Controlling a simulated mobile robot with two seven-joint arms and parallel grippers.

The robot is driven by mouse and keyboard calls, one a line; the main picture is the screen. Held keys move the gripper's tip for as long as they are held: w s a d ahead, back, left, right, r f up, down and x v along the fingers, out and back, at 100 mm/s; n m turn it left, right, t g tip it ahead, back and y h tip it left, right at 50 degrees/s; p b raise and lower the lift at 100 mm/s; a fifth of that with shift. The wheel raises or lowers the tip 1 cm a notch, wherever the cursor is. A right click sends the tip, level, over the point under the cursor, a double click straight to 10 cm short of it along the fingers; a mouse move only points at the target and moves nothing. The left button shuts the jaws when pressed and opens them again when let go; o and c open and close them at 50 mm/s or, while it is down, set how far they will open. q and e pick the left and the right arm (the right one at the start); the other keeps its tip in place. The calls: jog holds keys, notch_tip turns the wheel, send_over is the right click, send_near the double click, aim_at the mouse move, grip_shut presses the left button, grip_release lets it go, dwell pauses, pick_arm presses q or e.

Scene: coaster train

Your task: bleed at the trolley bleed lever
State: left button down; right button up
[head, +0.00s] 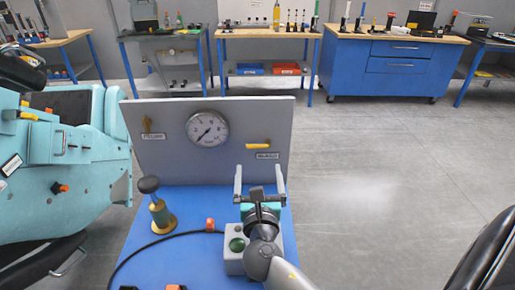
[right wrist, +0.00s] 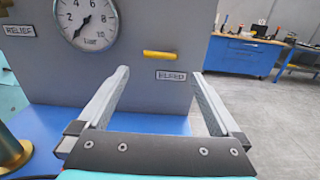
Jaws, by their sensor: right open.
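The bleed lever (head: 258,146) is a short yellow bar lying level on the trolley's grey upright panel, just above a BLEED label (head: 267,155). It also shows in the right wrist view (right wrist: 160,55), above the gap between my fingertips. My right gripper (head: 258,170) is open and empty, its two grey fingers spread and pointing at the panel, below the lever and apart from it. The round gauge (head: 207,129) left of the lever has its needle near the low end; it also shows in the right wrist view (right wrist: 87,20). My left gripper is not seen.
A RELIEF lever (head: 148,124) stands at the panel's left. A brass pump with a black knob (head: 149,185) and a black hose (head: 150,252) are on the blue trolley top (head: 195,200). A turquoise coaster car (head: 80,170) stands at the left.

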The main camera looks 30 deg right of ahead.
aim_at(257, 147)
jog(key=x, duration=0.8)
jog(key=shift+w+d, duration=0.2)
jog(key=shift+w, duration=0.1)
jog(key=shift+w+d, duration=0.25)
jog(key=shift+w, duration=0.1)
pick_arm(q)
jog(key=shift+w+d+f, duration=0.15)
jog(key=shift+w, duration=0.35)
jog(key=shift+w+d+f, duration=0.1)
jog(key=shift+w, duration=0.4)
pick_arm(e)
jog(key=shift+c, duration=1.2)
jog(key=c, duration=0.8)
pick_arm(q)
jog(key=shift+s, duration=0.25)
